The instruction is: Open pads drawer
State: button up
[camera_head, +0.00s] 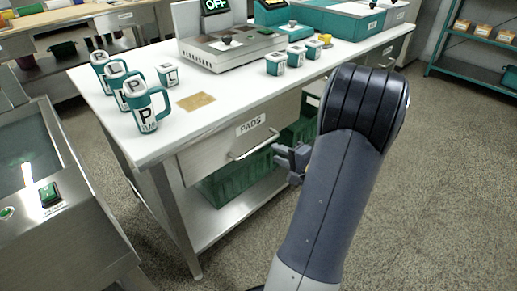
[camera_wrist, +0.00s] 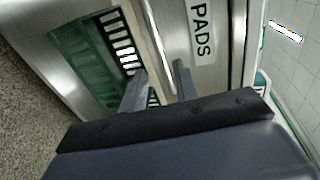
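The pads drawer (camera_head: 215,152) is a steel front under the white tabletop, with a label reading "PADS" (camera_head: 251,124). It looks shut. Its bar handle (camera_head: 256,147) runs along the front below the label. My gripper (camera_head: 284,156) is by the right end of the handle in the head view. In the wrist view, the two fingers of my gripper (camera_wrist: 160,78) are apart, and the handle (camera_wrist: 158,36) runs into the gap between them. The "PADS" label (camera_wrist: 202,32) is right of the fingers there. I cannot tell whether either finger touches the handle.
Several mugs (camera_head: 146,108) and a tan pad (camera_head: 195,101) are on the table (camera_head: 225,92). A scale-like device (camera_head: 230,50) stands behind. Green crates (camera_head: 235,180) sit on the shelf under the drawer. The floor (camera_head: 440,190) to the right is clear.

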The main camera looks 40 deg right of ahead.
aim_at(260, 145)
jog(key=b+x, duration=0.1)
jog(key=x, duration=0.7)
jog(key=shift+w+a+f, duration=0.1)
jog(key=shift+w, duration=0.2)
jog(key=shift+c, duration=0.3)
grip_shut()
